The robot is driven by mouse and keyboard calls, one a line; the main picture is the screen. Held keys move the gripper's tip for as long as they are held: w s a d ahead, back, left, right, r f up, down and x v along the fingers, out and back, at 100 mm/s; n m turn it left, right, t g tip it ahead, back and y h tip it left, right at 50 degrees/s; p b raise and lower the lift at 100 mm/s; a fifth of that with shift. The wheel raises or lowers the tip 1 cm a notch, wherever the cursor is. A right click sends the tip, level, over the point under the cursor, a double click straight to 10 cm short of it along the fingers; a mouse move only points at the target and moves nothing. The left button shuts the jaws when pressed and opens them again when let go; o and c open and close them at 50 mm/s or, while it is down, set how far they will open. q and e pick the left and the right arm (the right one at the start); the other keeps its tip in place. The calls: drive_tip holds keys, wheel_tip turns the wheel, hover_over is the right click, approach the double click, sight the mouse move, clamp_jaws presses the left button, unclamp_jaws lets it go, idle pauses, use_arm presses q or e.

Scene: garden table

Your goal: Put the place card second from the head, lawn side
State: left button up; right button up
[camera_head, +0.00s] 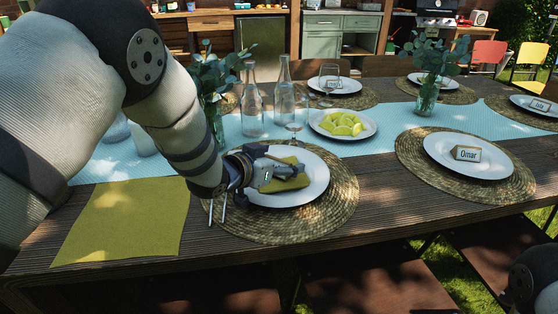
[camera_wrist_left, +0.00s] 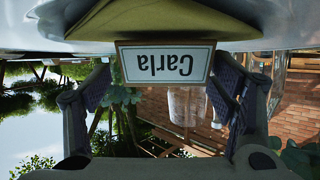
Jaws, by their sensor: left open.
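The place card (camera_wrist_left: 165,63) reading "Carla" appears upside down in the left wrist view. It stands at a plate (camera_head: 312,192) with a folded olive napkin (camera_head: 290,182). My left gripper (camera_head: 252,172) is low over the left side of this plate. In the wrist view my left gripper (camera_wrist_left: 162,85) is open, with a finger on each side of the card. I cannot tell whether either finger touches it. In the head view the gripper largely hides the card. Another card, "Omar" (camera_head: 466,154), stands on the plate to the right (camera_head: 468,170). My right gripper is out of view.
An olive cloth (camera_head: 125,222) lies flat at the left front. A blue runner (camera_head: 385,130) carries glass bottles (camera_head: 284,92), a wine glass (camera_head: 295,108), a plate of lemon wedges (camera_head: 342,124) and a vase (camera_head: 427,95). Further settings with cards line the far side and right end.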

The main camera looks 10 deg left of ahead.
use_arm(q)
drive_tip(key=shift+s+r, duration=0.15)
drive_tip(key=shift+r, duration=0.1)
drive_tip(key=p+v, duration=0.2)
drive_tip(key=v, duration=0.9)
drive_tip(key=shift+r, duration=0.1)
drive_tip(key=shift+s+a, duration=0.2)
drive_tip(key=shift+s, duration=0.05)
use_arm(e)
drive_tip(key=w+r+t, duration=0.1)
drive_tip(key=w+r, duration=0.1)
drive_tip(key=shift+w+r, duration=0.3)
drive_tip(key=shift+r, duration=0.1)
